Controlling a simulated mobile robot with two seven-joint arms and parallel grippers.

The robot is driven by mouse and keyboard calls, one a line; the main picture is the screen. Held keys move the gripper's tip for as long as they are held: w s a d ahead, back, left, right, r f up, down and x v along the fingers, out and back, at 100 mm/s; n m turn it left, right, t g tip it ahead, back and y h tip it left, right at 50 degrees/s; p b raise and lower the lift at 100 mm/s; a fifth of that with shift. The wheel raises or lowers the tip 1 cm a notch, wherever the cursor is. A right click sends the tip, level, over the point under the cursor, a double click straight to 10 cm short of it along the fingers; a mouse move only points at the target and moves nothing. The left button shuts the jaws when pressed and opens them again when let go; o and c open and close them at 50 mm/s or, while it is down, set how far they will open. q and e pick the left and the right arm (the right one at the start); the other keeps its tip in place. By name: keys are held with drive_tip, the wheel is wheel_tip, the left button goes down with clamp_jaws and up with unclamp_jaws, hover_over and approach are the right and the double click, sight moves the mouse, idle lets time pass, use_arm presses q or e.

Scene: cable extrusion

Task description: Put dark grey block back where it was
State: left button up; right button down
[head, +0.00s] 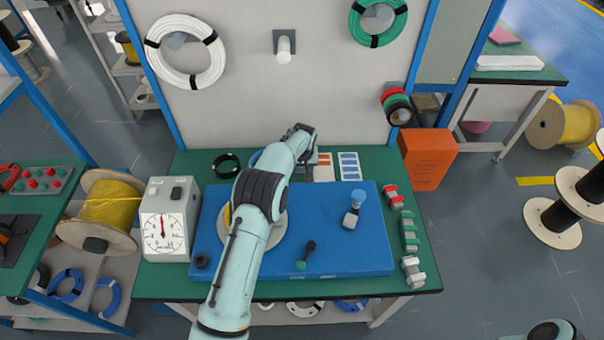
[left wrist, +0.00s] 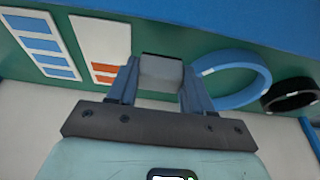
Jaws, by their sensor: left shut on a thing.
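The dark grey block (left wrist: 161,73) sits between the two fingers of my left gripper (left wrist: 158,85) in the left wrist view, and the gripper is shut on it. In the head view my left arm reaches across the blue mat (head: 340,255) to the back of the green table, and my left gripper (head: 312,158) is near the two cards there. The block is not clear in the head view, where the wrist covers much of that area. I cannot tell whether the block touches the table. My right gripper is not in view.
A card with orange marks (head: 323,168) and one with blue marks (head: 349,166) lie at the back. A blue ring (left wrist: 230,80) and a black ring (left wrist: 291,95) lie beside the gripper. A dial box (head: 168,218) stands left, an orange bin (head: 428,158) right.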

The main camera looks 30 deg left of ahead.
sight(302, 171)
use_arm(q)
drive_tip(key=shift+f, duration=1.8)
drive_tip(key=shift+f, duration=0.1)
drive_tip(key=o, duration=1)
drive_tip(key=shift+c, duration=0.2)
drive_tip(key=b+v, duration=0.1)
drive_tip(key=v, duration=1.1)
drive_tip(key=shift+d, duration=0.1)
